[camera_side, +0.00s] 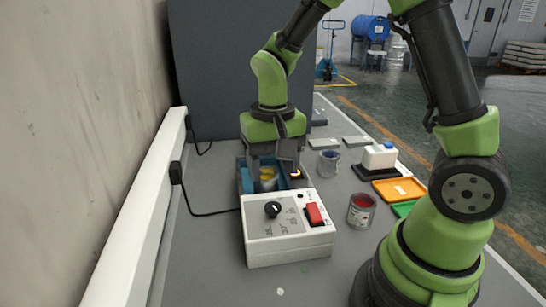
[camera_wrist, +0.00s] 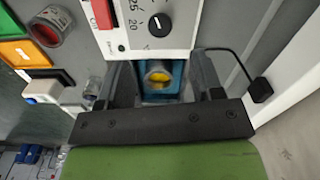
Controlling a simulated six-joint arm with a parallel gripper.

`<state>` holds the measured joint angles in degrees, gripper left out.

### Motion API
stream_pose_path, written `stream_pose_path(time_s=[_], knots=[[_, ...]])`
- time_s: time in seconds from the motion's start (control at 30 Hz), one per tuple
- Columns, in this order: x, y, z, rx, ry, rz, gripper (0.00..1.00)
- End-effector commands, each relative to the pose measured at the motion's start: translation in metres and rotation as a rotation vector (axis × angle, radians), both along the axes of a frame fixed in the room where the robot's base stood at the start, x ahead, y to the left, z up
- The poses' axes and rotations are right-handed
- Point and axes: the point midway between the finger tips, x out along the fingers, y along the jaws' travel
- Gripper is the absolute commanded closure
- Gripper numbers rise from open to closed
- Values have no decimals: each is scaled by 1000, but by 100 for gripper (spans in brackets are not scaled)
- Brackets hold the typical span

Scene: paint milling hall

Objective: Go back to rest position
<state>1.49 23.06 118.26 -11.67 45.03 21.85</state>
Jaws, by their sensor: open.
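My gripper (camera_side: 272,168) is open, pointing down over the blue holder (camera_side: 243,178) at the back of the white control box (camera_side: 290,247). A can with yellow paint (camera_side: 268,177) sits in the holder, below and between my fingers. In the wrist view, my gripper (camera_wrist: 163,80) has its fingers spread apart, one on each side of the can (camera_wrist: 158,76), with a visible gap. Whether the fingertips are still level with the can's rim is hard to tell.
The box has a black knob (camera_side: 272,209) and a red switch (camera_side: 314,214). A wall rail (camera_side: 140,210) runs left.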

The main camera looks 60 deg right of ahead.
Motion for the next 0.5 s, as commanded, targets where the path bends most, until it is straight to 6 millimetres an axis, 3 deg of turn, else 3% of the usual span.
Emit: stream_pose_path(time_s=[0.2,0.5], knots=[[0,0,17,-1,-1,1,39],[0,0,18,0,0,1,39]])
